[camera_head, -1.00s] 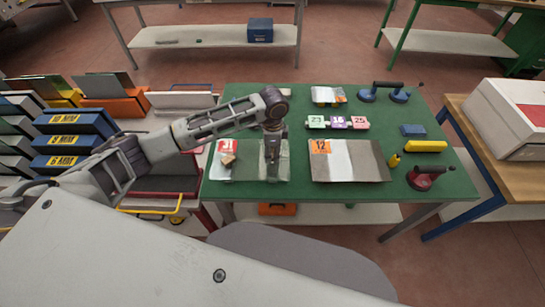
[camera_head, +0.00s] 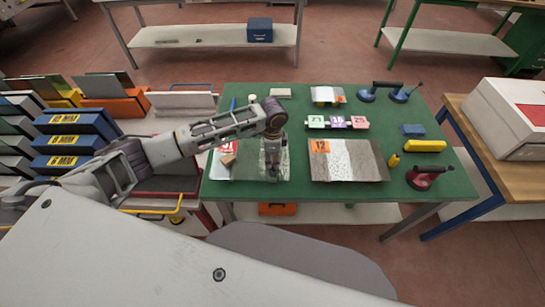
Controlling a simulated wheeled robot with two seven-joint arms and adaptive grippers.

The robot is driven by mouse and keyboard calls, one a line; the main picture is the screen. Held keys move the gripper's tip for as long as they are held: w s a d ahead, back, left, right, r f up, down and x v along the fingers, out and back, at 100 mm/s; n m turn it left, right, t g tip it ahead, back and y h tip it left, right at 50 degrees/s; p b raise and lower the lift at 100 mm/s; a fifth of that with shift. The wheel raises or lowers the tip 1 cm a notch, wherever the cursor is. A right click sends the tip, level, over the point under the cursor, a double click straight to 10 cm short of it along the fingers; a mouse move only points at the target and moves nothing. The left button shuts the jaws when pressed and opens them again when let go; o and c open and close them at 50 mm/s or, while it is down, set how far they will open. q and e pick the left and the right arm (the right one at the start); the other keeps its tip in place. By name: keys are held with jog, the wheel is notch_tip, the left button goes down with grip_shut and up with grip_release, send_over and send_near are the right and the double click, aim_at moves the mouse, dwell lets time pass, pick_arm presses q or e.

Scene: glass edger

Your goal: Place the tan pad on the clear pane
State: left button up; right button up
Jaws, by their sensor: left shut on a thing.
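My left gripper (camera_head: 272,170) points down over the clear pane (camera_head: 248,172), which lies flat on the green table. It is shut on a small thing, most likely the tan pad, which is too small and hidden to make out. I cannot tell whether that thing touches the pane. Another small tan block (camera_head: 228,160) lies to the left, on a white sheet or tray with a red label (camera_head: 222,174). My right gripper is not in view.
A grey pane with an orange tag (camera_head: 345,165) lies just right. Behind are numbered blocks (camera_head: 337,123), a pale block (camera_head: 280,93) and a double suction lifter (camera_head: 388,93). A red suction cup (camera_head: 424,178) and a yellow block (camera_head: 425,146) lie at the right.

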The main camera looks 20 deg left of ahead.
pick_arm(q)
jog(key=shift+f, duration=0.1)
jog(key=o, duration=0.7)
notch_tip(320, 180, up, 12)
jog(key=shift+r+b, duration=0.15)
jog(key=shift+b, duration=0.35)
dwell(0.5)
